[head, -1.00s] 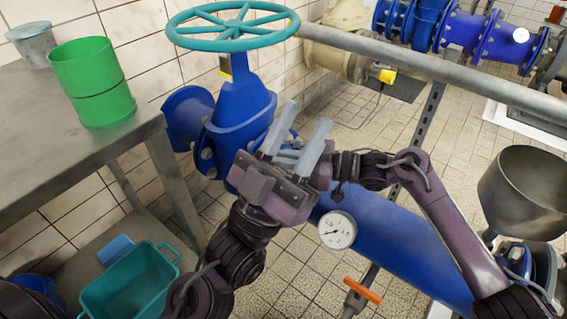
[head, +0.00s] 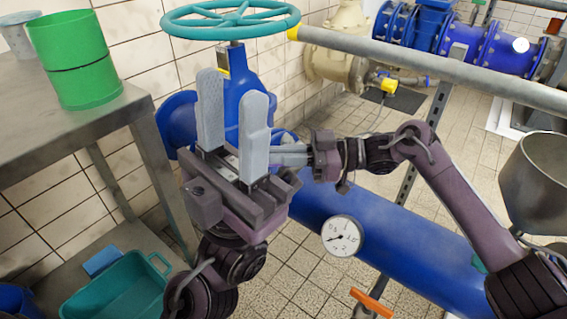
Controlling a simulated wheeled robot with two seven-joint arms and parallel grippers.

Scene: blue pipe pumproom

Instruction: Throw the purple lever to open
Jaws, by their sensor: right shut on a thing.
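No purple lever shows plainly; the place at the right gripper's tips is hidden behind my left gripper. My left gripper (head: 232,98) is open and empty, its two grey fingers pointing up in front of the blue valve (head: 245,72). My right gripper (head: 290,155) comes in from the right above the blue pipe (head: 400,245), its fingers pointing left. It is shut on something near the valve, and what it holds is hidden. The two grippers overlap in the picture.
A teal handwheel (head: 230,20) tops the valve. A grey rail (head: 430,68) crosses behind the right arm. A steel table (head: 60,135) with a green container (head: 75,60) stands left. A gauge (head: 341,236) and an orange handle (head: 372,303) are at the pipe.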

